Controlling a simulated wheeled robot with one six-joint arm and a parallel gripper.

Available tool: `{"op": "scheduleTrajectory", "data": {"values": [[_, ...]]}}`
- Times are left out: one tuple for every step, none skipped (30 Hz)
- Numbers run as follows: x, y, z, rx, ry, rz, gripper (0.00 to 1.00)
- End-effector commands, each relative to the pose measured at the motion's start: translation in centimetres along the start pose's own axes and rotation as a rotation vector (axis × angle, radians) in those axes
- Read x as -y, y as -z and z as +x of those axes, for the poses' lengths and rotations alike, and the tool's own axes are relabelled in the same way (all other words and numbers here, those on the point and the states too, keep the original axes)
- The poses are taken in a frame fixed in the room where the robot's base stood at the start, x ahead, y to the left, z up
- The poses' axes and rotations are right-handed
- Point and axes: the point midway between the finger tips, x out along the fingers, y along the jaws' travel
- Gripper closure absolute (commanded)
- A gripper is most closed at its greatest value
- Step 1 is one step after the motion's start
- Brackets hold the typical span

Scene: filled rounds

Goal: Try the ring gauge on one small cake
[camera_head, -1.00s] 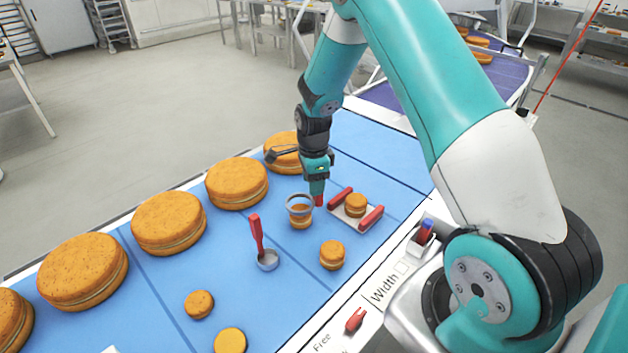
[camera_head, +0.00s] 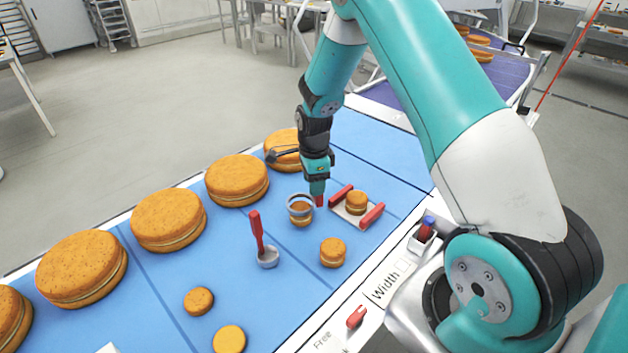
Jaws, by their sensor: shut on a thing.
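My gripper (camera_head: 319,190) is shut on the red handle of the ring gauge, above the blue belt. The grey ring gauge (camera_head: 288,206) is at the top of a small cake (camera_head: 301,221); the cake's top shows inside the ring and its side below it. I cannot tell whether ring and cake touch. Other small cakes stand apart: one (camera_head: 333,252) to the lower right, one (camera_head: 198,301) and one (camera_head: 229,339) nearer the front, and one (camera_head: 356,203) between the red bars of a flat pale holder (camera_head: 372,216).
A red-handled scoop (camera_head: 267,257) stands on the blue belt (camera_head: 305,283) left of the gauge. Large filled cakes (camera_head: 168,220) line the far side. A white edge strip marked "Width" carries a red pointer (camera_head: 356,317). A small box (camera_head: 422,238) stands by my arm's base.

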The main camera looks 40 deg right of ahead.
Motion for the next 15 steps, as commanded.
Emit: {"op": "scheduleTrajectory", "data": {"values": [[0.01, 0.00, 0.18, 0.000, 0.000, 0.000, 0.78], [0.01, 0.00, 0.24, 0.000, 0.000, 0.000, 0.78], [0.01, 0.00, 0.32, 0.000, 0.000, 0.000, 0.78], [0.01, 0.00, 0.38, 0.000, 0.000, 0.000, 0.78], [0.01, 0.00, 0.44, 0.000, 0.000, 0.000, 0.78], [0.01, 0.00, 0.52, 0.000, 0.000, 0.000, 0.78], [0.01, 0.00, 0.58, 0.000, 0.000, 0.000, 0.78], [0.01, 0.00, 0.64, 0.000, 0.000, 0.000, 0.78], [0.01, 0.00, 0.72, 0.000, 0.000, 0.000, 0.78], [0.01, 0.00, 0.78, 0.000, 0.000, 0.000, 0.78], [0.01, 0.00, 0.84, 0.000, 0.000, 0.000, 0.78], [0.01, 0.00, 0.92, 0.000, 0.000, 0.000, 0.78], [0.01, 0.00, 0.98, 0.000, 0.000, 0.000, 0.78], [0.01, 0.00, 1.04, 0.000, 0.000, 0.000, 0.78], [0.01, 0.00, 1.12, 0.000, 0.000, 0.000, 0.78]]}}
